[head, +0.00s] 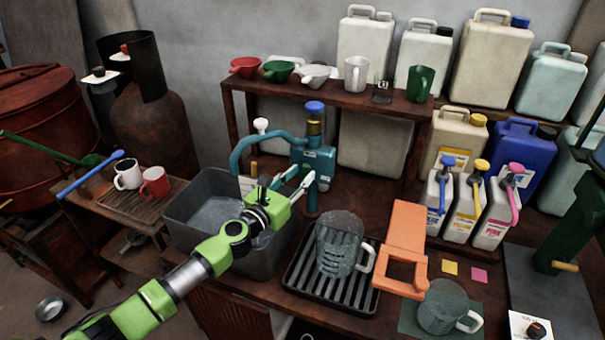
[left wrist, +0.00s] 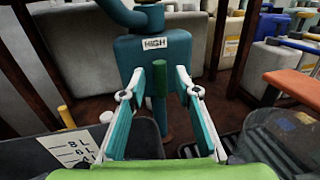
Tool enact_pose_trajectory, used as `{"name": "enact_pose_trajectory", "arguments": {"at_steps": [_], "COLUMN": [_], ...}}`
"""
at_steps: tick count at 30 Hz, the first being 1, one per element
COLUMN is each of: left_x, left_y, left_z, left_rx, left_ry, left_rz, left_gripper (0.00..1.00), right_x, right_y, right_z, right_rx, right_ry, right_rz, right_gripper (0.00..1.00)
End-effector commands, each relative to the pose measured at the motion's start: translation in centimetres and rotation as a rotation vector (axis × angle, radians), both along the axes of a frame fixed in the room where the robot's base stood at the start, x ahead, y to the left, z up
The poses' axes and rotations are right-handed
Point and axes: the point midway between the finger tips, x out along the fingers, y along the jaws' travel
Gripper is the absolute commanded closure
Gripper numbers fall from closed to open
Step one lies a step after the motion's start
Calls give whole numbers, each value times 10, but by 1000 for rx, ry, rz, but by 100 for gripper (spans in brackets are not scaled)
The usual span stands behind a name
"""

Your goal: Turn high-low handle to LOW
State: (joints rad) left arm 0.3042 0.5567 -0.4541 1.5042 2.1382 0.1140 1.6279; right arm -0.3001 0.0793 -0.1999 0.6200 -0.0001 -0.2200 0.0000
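The teal tap body (head: 322,158) stands behind the grey sink, with a blue knob on top and a curved spout. In the left wrist view its front (left wrist: 180,55) carries a white label reading HIGH (left wrist: 154,43). A short dark green handle (left wrist: 159,85) hangs upright below that label. My left gripper (head: 294,174) is open, just in front of the tap. In the left wrist view its fingertips (left wrist: 158,75) stand either side of the handle, with a visible gap on each side. I cannot make out the handle in the head view. My right gripper is not in view.
The grey sink (head: 185,222) lies under my left arm. A clear jug (head: 335,245) stands on a black drain rack close right of the tap. An orange bracket (head: 405,230) and another clear jug (head: 440,312) are further right. A shelf (head: 340,100) runs behind.

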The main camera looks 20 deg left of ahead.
Motion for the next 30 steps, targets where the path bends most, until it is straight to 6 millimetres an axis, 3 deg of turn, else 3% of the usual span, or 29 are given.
{"name": "enact_pose_trajectory", "arguments": {"at_steps": [6,14,15,18,30], "left_x": [15,16,16,16,16], "left_y": [-4,-5,-5,-4,-5], "left_z": [0,0,0,0,2], "left_rx": [0,0,0,0,28], "left_ry": [0,0,0,0,1], "left_rz": [-1,-1,-1,-1,-1], "left_gripper": [70,70,73,99,100], "right_x": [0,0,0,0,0], "right_y": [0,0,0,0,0], "right_z": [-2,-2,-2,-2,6], "right_rx": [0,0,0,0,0], "right_ry": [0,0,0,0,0], "right_rz": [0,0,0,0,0], "right_gripper": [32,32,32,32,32]}}
